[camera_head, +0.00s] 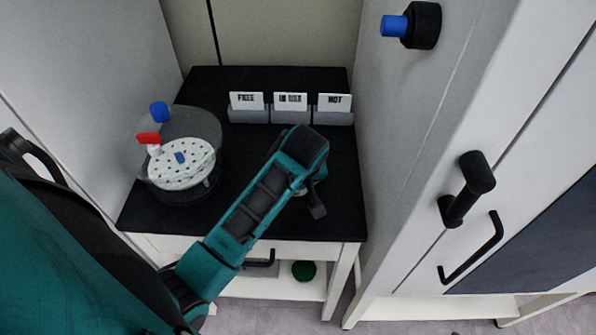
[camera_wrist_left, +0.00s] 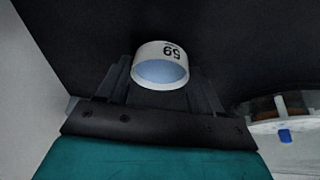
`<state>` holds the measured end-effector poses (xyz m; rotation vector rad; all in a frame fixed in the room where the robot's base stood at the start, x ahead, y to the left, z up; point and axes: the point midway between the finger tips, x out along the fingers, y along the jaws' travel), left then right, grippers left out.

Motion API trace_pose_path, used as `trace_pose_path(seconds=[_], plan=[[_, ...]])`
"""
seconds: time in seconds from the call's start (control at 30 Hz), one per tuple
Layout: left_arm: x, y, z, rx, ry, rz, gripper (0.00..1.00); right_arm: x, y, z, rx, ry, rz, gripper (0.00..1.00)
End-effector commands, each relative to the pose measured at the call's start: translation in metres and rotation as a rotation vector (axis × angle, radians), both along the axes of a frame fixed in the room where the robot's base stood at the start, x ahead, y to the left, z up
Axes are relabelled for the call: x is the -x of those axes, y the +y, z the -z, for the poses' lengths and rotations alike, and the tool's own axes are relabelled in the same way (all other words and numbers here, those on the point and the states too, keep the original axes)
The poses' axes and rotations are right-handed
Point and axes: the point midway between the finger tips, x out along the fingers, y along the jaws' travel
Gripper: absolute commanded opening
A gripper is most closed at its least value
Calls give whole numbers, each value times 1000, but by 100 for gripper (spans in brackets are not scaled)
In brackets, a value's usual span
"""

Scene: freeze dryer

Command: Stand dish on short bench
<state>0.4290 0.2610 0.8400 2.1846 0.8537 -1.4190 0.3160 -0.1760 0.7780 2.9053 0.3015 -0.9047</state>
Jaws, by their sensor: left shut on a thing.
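The dish (camera_wrist_left: 161,66) is a small white round piece with a pale blue face and the number 59 on its side, upside down in the left wrist view. My left gripper (camera_wrist_left: 161,82) is shut on it, a finger on each side. In the head view my left gripper (camera_head: 309,196) is over the front right of the black-topped short bench (camera_head: 335,222), and its arm hides most of the dish. I cannot tell whether the dish touches the bench top. My right gripper is not in view.
A clear round vessel (camera_head: 209,128) with a perforated white plate and red and blue fittings stands on the bench's left. Three label cards, FREE (camera_head: 246,101), one hard to read (camera_head: 290,102) and HOT (camera_head: 333,103), stand at the back. A white cabinet (camera_head: 425,150) borders the right.

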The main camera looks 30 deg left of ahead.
Motion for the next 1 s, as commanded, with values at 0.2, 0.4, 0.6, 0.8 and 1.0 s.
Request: trace_pose_path(seconds=[0.2,0.4,0.6,0.8,1.0], plan=[[2,-1,3,0,0,0,36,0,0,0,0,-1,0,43],[2,-1,6,0,1,0,36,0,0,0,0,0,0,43],[2,-1,6,-1,1,0,85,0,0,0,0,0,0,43],[2,-1,6,-1,1,0,92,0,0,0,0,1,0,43],[2,-2,0,0,-1,0,92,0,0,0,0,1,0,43]])
